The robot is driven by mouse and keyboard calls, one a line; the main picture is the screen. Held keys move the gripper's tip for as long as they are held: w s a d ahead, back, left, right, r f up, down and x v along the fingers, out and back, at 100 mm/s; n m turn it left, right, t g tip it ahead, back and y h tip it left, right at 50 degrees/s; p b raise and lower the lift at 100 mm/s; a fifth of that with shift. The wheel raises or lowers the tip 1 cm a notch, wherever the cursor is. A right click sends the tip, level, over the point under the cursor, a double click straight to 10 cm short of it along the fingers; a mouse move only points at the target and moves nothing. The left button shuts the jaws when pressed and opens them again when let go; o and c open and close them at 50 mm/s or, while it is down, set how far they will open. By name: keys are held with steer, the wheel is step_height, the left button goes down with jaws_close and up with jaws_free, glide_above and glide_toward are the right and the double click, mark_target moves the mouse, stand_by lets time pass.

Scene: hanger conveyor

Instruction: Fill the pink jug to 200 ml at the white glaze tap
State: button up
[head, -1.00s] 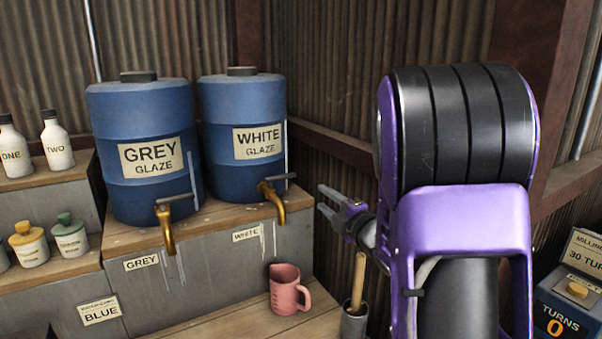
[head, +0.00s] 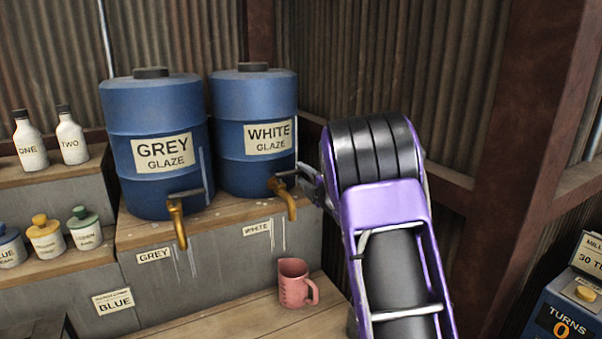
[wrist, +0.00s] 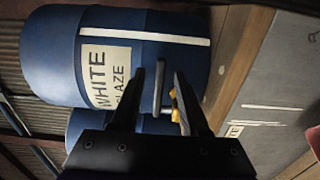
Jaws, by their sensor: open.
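The white glaze barrel (head: 230,160) is blue with a "WHITE GLAZE" label and stands on the wooden shelf. Its brass tap (head: 286,197) has a dark lever (head: 287,175) at the top. The pink jug (head: 294,285) stands upright on the lower bench below the tap, handle to the right; I cannot see into it. My gripper (head: 306,175) is at the right of the tap lever, partly hidden by my arm. In the wrist view my open gripper (wrist: 158,85) has the lever (wrist: 160,88) between its fingers, apparently not gripped. A pink edge of the jug shows at the right (wrist: 314,138).
The grey glaze barrel (head: 158,110) with its own tap (head: 177,222) stands to the left. Bottles (head: 72,140) and small pots (head: 84,228) stand on shelves farther left. A counter box (head: 558,318) reading 0 turns is at the right. Corrugated walls close off the back.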

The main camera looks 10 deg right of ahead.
steer(key=shift+w+a, duration=0.15)
steer(key=shift+w, duration=0.4)
jaws_close()
stand_by(1.1)
